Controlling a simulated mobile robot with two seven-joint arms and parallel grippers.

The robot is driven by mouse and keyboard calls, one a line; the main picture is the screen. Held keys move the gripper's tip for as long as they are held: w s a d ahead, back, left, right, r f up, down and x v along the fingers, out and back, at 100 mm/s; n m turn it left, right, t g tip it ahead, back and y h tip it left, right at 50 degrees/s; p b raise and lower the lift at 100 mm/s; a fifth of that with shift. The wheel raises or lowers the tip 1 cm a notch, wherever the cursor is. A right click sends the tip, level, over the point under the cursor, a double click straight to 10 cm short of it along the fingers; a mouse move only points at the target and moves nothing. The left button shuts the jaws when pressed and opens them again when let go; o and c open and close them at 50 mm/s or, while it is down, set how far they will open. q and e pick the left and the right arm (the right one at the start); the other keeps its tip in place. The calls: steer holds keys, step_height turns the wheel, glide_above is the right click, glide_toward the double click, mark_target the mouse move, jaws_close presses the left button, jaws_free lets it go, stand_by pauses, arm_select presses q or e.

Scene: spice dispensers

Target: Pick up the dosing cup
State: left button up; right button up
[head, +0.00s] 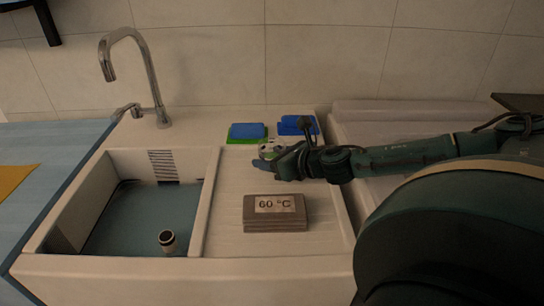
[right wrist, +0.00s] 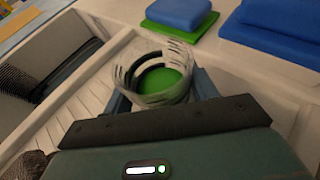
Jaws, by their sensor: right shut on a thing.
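The dosing cup (right wrist: 158,76) is a clear round cup with dark markings on its wall and a green round area inside. My right gripper (right wrist: 160,96) is shut on it, with one blue-grey finger on each side. In the head view the cup (head: 270,150) shows small and partly hidden at the tip of my right gripper (head: 268,161), above the ribbed drainboard. I cannot tell whether its base touches the drainboard. My left gripper is not in view.
A grey block marked "60 °C" (head: 275,213) sits on the drainboard in front of the gripper. Blue-and-green sponges (head: 247,131) lie behind. The sink basin (head: 140,220) with a small dark cylinder (head: 167,241) and a tall faucet (head: 151,75) are to the left.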

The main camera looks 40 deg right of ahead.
arm_select(q)
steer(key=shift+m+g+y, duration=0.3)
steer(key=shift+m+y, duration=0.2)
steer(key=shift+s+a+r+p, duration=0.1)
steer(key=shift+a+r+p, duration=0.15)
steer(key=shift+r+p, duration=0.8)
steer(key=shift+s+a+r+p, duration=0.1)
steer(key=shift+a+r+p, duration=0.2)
steer(key=shift+p, duration=1.4)
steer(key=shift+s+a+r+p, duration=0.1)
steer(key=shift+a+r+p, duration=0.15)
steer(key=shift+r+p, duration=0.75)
